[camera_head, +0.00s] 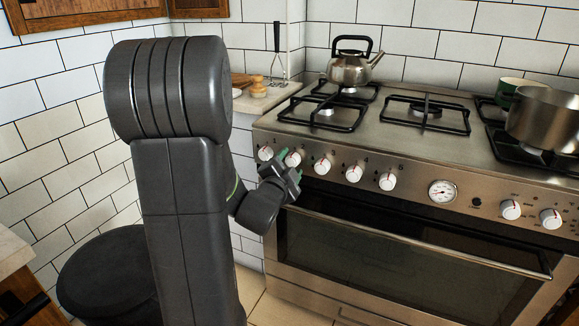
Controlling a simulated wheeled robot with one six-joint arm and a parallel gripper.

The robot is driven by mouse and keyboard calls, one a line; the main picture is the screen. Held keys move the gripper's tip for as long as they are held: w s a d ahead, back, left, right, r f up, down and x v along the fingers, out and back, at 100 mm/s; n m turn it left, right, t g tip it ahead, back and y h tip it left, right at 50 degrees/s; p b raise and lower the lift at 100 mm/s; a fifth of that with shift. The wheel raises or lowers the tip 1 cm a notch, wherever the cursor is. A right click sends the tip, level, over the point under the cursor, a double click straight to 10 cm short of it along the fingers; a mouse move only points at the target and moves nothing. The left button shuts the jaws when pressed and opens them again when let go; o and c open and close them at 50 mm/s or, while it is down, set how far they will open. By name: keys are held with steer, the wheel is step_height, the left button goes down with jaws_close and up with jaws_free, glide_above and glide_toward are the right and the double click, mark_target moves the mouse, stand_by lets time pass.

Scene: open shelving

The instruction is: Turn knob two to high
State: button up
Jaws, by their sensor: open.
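A row of several white knobs with red marks runs along the stove's steel front panel. The second knob from the left (294,158) sits just beyond my gripper (290,165). My gripper is open, with green-tipped fingers at the lower left and lower right of that knob. I cannot tell whether either finger touches it. The gripper partly covers the panel there, and the knob's exact setting is too small to read. The first knob (265,152) is to the left and the third knob (322,165) to the right.
A kettle (351,67) stands on the back left burner, and a steel pot (545,117) and green pot (514,89) stand at the right. The oven handle (420,243) juts out below the knobs. A counter with small jars (257,87) is left of the stove.

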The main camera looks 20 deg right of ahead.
steer(key=c, duration=1)
steer(key=shift+n, duration=0.3)
steer(key=n+p, duration=0.1)
steer(key=n, duration=0.2)
steer(key=shift+r, duration=0.15)
steer(key=n+p, duration=0.2)
steer(key=n, duration=0.1)
steer(key=shift+r+n+g, duration=0.1)
steer(key=shift+n+g, duration=0.3)
steer(key=n+p, duration=0.2)
steer(key=n, duration=0.1)
steer(key=shift+g, duration=0.4)
steer(key=shift+w+a+n+p, duration=0.1)
steer(key=shift+n+p, duration=0.9)
steer(key=shift+n, duration=0.2)
